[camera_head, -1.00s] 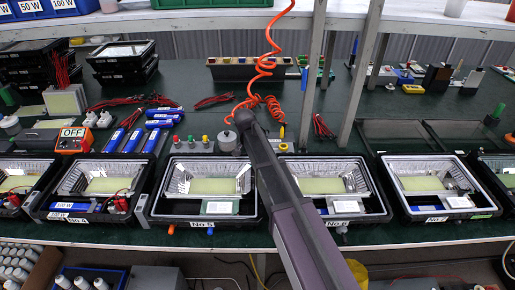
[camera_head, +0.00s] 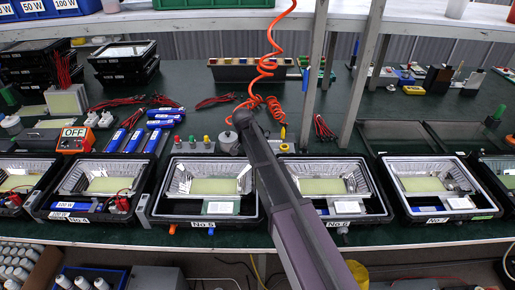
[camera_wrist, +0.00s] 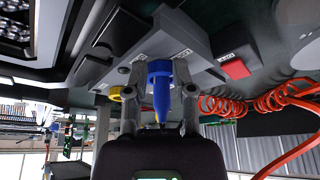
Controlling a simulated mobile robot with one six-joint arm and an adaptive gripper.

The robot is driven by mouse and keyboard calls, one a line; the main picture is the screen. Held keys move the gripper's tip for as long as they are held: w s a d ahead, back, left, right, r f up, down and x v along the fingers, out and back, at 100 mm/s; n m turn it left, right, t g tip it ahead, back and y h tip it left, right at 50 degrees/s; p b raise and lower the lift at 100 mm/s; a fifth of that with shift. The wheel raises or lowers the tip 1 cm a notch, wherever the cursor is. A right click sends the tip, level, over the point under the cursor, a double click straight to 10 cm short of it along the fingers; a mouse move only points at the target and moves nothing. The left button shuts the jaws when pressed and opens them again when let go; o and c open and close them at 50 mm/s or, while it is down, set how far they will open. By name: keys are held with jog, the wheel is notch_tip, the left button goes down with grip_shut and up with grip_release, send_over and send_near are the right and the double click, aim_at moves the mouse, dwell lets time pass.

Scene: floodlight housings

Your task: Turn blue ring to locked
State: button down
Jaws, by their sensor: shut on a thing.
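The blue ring (camera_wrist: 160,68) shows in the wrist view, with a narrow blue part hanging down from it. It sits on the grey box (camera_wrist: 170,28), which bears small white labels I cannot read. My gripper (camera_wrist: 160,88) is shut on the blue ring, one grey finger on each side. In the head view my arm crosses the middle of the bench and its wrist end lies behind housing No.5 (camera_head: 262,205). The blue ring and my fingertips are hidden there. I cannot tell the ring's locked mark.
A red block (camera_wrist: 236,68) and a yellow part (camera_wrist: 115,92) are close to the gripper. A coiled orange hose (camera_head: 266,65) hangs close behind the arm. A shelf post (camera_head: 363,75) stands right of it. Open floodlight housings (camera_head: 430,188) line the bench front.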

jog(key=shift+w+d, duration=0.2)
jog(key=shift+w, duration=0.05)
jog(key=c, duration=0.6)
grip_release()
jog(key=shift+s, duration=0.1)
jog(key=shift+s+n, duration=0.1)
jog(key=shift+n, duration=0.2)
jog(key=shift+s+n, duration=0.1)
jog(key=shift+n, duration=0.3)
jog(key=shift+s+r+p, duration=0.1)
jog(key=shift+r+p, duration=0.45)
jog(key=shift+p, duration=0.05)
jog(key=p+v, duration=1.1)
jog(key=v, duration=0.1)
jog(key=shift+s+r, duration=0.25)
